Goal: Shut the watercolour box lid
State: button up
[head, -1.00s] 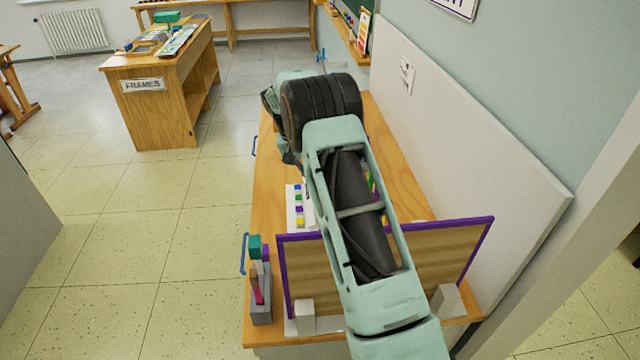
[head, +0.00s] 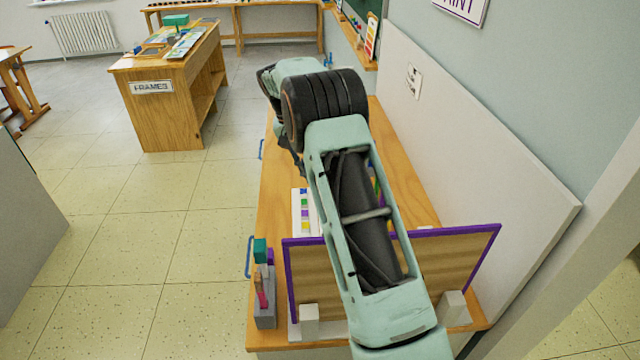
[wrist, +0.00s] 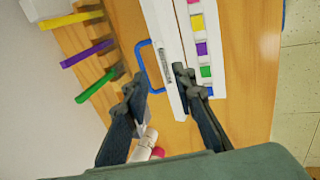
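The watercolour box is a white tray (wrist: 218,72) with a row of coloured pans; part of it shows left of my arm in the head view (head: 297,210). In the wrist view a long white panel, seemingly its raised lid (wrist: 163,40), runs along the tray's left side. A blue loop handle (wrist: 139,62) lies against the panel's left side; I cannot tell if it is attached. My gripper (wrist: 158,84) is open, fingers apart, with the panel's near end between or below the fingertips. I see no clear contact. In the head view my arm hides the gripper.
A wooden rack with yellow, purple and green sticks (wrist: 85,55) stands left in the wrist view. White and pink items (wrist: 147,147) lie below the gripper. A purple-edged board (head: 465,255) stands across the table's near end, beside a grey holder (head: 265,311). A wall panel borders the right.

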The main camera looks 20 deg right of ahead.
jog(key=v, duration=0.5)
jog(key=shift+a+r, duration=0.1)
jog(key=shift+r, duration=0.25)
jog(key=shift+a+r, duration=0.1)
